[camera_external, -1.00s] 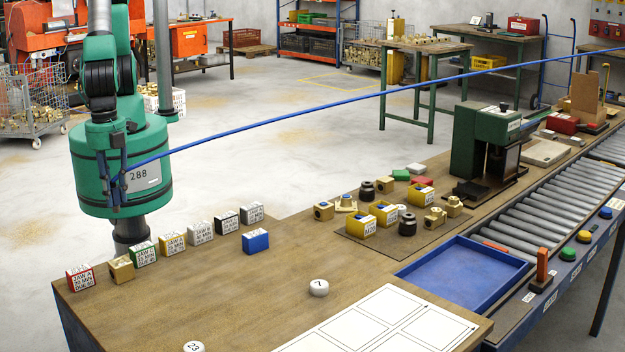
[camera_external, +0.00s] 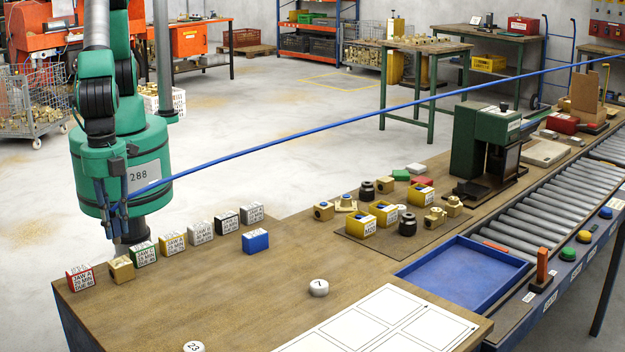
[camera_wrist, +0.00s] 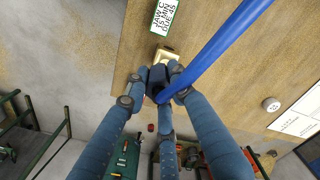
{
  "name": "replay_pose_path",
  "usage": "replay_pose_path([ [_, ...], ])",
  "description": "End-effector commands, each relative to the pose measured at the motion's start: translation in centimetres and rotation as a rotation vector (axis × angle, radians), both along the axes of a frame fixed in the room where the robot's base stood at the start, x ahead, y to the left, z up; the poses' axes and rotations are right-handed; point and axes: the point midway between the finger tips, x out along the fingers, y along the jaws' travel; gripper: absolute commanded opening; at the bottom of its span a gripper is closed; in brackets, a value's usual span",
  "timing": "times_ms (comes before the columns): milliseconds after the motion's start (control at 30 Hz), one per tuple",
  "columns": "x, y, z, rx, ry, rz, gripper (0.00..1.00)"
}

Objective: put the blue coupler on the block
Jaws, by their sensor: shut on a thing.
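My gripper (camera_external: 116,226) has its blue-grey fingers closed together above the floor beside the left end of the bench. In the wrist view the fingertips (camera_wrist: 162,80) are closed on the end of the blue hose (camera_wrist: 218,48). The coupler itself is hidden between the fingers. In the external view the hose (camera_external: 400,105) runs taut up to the right. A small brass block (camera_external: 121,268) sits on the bench between the red and green jaw blocks. It also shows in the wrist view (camera_wrist: 165,55), just beyond the fingertips and apart from them as far as I can tell.
A row of labelled jaw blocks (camera_external: 172,244) lines the bench's back edge. A blue block (camera_external: 255,240) stands right of it. White numbered knobs (camera_external: 318,288) and a white outlined sheet (camera_external: 385,320) lie in front. A mat of brass fittings and a blue tray (camera_external: 455,270) are farther right.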

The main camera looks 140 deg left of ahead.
Motion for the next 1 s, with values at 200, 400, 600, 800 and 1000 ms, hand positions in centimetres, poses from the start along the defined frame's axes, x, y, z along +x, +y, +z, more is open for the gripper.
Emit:
replay_pose_path([
  [200, 0.5, -0.2, 0.0, 0.000, 0.000, 0.000, 0.00],
  [400, 0.5, -0.2, 0.0, 0.000, 0.000, 0.000, 0.00],
  [600, 1.3, -0.6, -0.1, 0.000, -0.001, 0.000, 0.00],
  [800, 1.2, -0.6, -2.6, 0.001, 0.002, 0.000, 0.00],
  [1000, 1.3, -0.6, -3.7, 0.000, 0.000, 0.000, 0.00],
])
